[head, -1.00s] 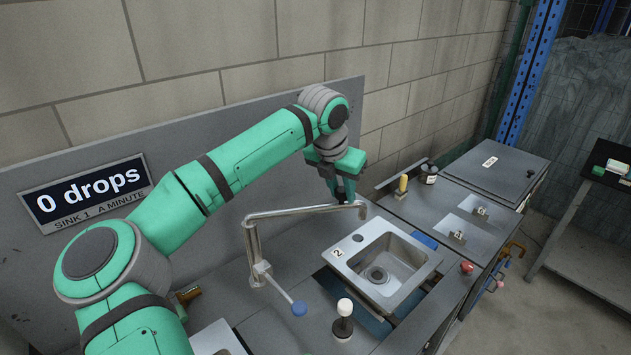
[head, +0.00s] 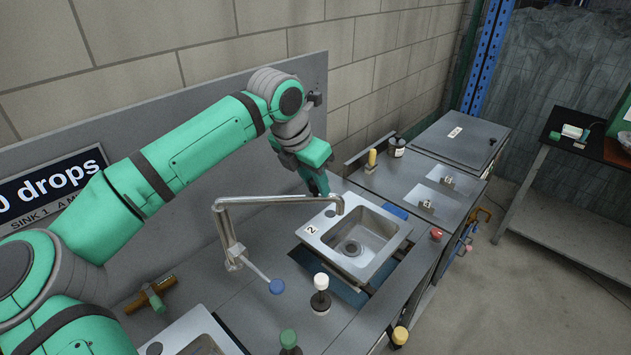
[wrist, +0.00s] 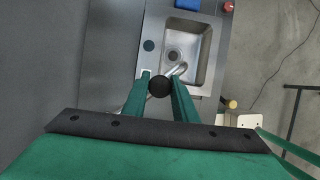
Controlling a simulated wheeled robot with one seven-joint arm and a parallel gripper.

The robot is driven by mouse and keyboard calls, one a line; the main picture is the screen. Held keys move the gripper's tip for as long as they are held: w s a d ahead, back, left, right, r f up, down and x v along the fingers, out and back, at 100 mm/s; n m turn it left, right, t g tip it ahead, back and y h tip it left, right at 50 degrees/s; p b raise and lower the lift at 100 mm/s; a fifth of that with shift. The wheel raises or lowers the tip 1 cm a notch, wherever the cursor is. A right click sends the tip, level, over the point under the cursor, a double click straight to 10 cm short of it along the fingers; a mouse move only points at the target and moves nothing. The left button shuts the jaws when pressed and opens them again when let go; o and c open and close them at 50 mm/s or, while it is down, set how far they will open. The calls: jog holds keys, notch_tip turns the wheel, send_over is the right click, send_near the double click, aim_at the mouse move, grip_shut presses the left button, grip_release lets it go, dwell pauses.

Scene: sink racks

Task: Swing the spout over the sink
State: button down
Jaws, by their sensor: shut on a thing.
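The metal spout (head: 285,202) is a bent pipe rising from a post left of the number 2 sink (head: 345,260). Its arm reaches right, and its tip hangs above the sink's back-left part. In the wrist view the tip (wrist: 179,70) overlaps the basin's lower-left part. My gripper (head: 321,190) is at the spout's far end, just short of the tip. In the wrist view its fingers (wrist: 160,92) close on a round black knob (wrist: 160,86), which seems to sit on the spout. The fingers hide the exact contact.
A blue-ended lever (head: 276,287) sticks out from the spout's post. A white-topped knob (head: 321,282) and a green-topped knob (head: 289,340) stand in front. Another sink (head: 195,335) is at the lower left. A yellow-topped post (head: 372,157) and a dark bottle (head: 397,147) stand behind the sink.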

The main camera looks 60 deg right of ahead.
jog(key=c, duration=1.4)
grip_release()
jog(key=shift+c, duration=0.2)
jog(key=shift+r, duration=0.1)
jog(key=v, duration=1)
jog(key=shift+a+r, duration=0.2)
jog(key=shift+r, duration=0.1)
jog(key=shift+w, duration=0.1)
